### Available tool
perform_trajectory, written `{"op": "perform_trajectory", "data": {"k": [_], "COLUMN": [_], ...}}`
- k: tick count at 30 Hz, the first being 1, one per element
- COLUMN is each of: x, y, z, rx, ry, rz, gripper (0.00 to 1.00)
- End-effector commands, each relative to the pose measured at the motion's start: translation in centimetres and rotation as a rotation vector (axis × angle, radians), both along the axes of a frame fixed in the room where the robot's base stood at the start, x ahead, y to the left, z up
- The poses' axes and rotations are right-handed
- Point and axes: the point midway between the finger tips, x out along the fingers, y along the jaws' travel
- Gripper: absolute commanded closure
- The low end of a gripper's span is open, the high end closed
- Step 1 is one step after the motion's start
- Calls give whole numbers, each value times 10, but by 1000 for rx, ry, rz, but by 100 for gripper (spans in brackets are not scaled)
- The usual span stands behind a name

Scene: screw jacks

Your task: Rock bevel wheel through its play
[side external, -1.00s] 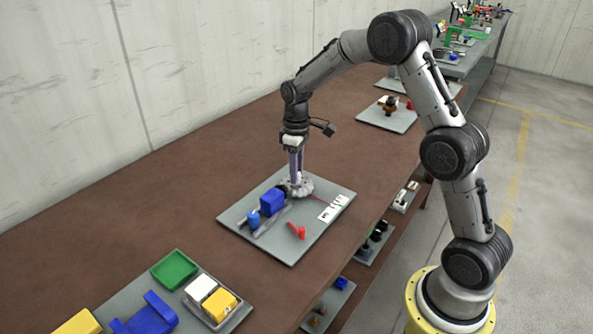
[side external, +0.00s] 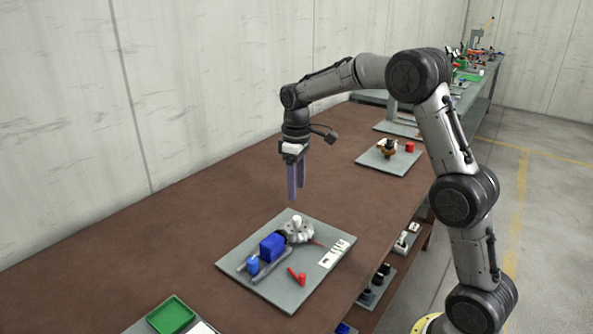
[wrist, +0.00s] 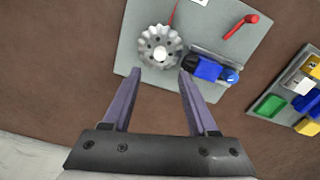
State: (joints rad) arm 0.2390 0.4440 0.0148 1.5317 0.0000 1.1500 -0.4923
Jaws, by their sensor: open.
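The bevel wheel (wrist: 158,46) is a pale grey toothed disc with dark holes and a white centre. In the side external view the bevel wheel (side external: 297,231) sits on a grey plate (side external: 250,234), beside a blue block (side external: 271,247). The blue block also shows in the wrist view (wrist: 208,69). My gripper (side external: 296,198) is open and empty, pointing down above the plate and apart from the wheel. In the wrist view its two purple fingers (wrist: 160,72) are spread, with the wheel just beyond their tips.
On the same plate are a red crank-like piece (side external: 297,276), a blue cylinder (side external: 253,264) and a white marked card (side external: 334,253). A green tray (side external: 171,315) stands at the near left. Another plate with a red cylinder (side external: 410,147) lies farther back. Brown table between them is clear.

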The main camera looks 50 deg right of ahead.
Motion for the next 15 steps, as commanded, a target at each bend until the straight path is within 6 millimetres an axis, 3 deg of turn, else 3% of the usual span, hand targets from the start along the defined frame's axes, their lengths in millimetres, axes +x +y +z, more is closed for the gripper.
{"op": "perform_trajectory", "data": {"k": [6,15], "x": [0,0], "y": [0,0], "z": [33,43], "rx": [-1,0], "ry": [-1,0], "rz": [0,0], "gripper": [41,41]}}
